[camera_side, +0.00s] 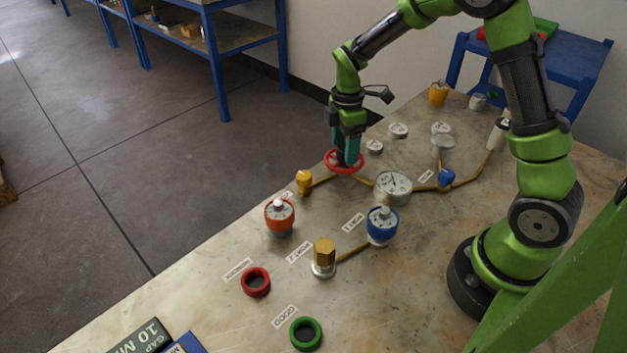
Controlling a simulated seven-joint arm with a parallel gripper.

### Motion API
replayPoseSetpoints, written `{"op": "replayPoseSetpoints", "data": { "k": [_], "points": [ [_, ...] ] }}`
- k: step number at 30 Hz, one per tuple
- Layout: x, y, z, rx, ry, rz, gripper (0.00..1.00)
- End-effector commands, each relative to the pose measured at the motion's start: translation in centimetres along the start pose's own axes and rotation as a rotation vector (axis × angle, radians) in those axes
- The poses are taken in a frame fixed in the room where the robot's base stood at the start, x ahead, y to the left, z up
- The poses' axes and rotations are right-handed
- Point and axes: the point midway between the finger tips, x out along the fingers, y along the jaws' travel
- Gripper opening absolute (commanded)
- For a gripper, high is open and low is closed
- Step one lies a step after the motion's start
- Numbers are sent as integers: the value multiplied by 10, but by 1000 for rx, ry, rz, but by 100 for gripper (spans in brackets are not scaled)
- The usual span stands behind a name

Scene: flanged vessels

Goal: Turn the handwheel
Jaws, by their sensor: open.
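The red handwheel (331,164) lies flat on a pipe fitting near the table's far left edge. My gripper (346,160) points straight down over the wheel, with its fingertips at the height of the wheel's rim and close to its middle. The jaws are open. The fingers hide part of the wheel and its hub, and I cannot tell whether they touch it.
A gauge (393,186), a yellow fitting (304,181) and a blue valve (446,179) are near the wheel. Orange (280,217) and blue-ringed (382,224) vessels stand in front. Red (256,282) and green (305,334) rings lie nearer. The table's front middle is fairly clear.

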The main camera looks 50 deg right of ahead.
Motion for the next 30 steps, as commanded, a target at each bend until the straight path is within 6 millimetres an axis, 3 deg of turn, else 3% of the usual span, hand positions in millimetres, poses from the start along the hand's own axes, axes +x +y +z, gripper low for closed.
{"op": "replayPoseSetpoints", "data": {
  "k": [9,20,30],
  "points": [
    [3,0,0,0,0,-1,69],
    [3,0,0,0,0,0,16],
    [2,0,0,46,2,0,13]
  ]
}}
